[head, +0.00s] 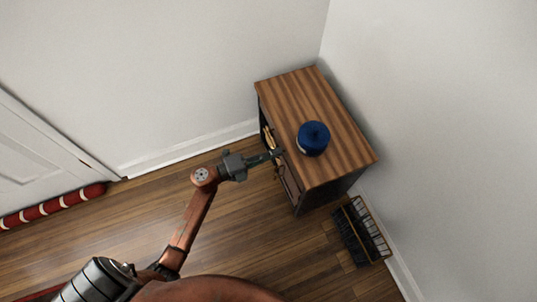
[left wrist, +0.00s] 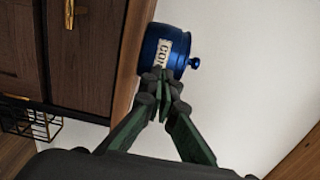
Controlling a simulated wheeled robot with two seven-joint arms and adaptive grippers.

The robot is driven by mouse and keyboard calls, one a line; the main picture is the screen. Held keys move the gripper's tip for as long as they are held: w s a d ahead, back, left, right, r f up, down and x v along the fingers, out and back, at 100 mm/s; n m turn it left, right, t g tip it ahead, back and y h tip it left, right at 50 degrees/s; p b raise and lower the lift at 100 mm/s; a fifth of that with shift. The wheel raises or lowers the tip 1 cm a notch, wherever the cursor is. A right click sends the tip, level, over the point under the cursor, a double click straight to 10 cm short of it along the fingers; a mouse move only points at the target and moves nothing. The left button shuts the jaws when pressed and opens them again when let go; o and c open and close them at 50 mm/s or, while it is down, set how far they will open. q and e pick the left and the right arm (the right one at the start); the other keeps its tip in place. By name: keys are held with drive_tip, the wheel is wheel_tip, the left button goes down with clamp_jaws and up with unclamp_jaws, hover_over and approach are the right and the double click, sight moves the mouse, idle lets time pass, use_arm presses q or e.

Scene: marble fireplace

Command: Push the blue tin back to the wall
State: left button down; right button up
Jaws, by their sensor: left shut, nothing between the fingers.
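The blue tin (head: 312,138) stands upright on the wooden top of a small cabinet (head: 330,140), nearer its front edge, with bare top between it and the wall behind. In the left wrist view the tin (left wrist: 168,45) shows a pale label with dark letters and a lid knob. My left gripper (head: 278,153) is shut and empty, at the cabinet's front edge just short of the tin. In the left wrist view its closed fingertips (left wrist: 163,80) overlap the tin's lower edge; I cannot tell whether they touch it. My right gripper is not in view.
A wire rack (head: 360,232) stands on the floor beside the cabinet, to the right. A red and white roll (head: 52,205) lies along the door (head: 35,150) at left. The white wall (head: 430,120) rises behind the cabinet. Wooden floor is clear before the cabinet.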

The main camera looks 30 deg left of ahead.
sight(299, 145)
use_arm(q)
drive_tip(key=shift+w+d, duration=0.1)
idle(0.5)
drive_tip(key=shift+x, duration=5.6)
drive_tip(key=shift+d, duration=0.1)
drive_tip(key=shift+d, duration=0.1)
drive_tip(key=shift+b+x, duration=0.3)
drive_tip(key=shift+x, duration=0.55)
drive_tip(key=shift+x, duration=1.05)
drive_tip(key=shift+w+d, duration=0.2)
drive_tip(key=shift+d, duration=0.05)
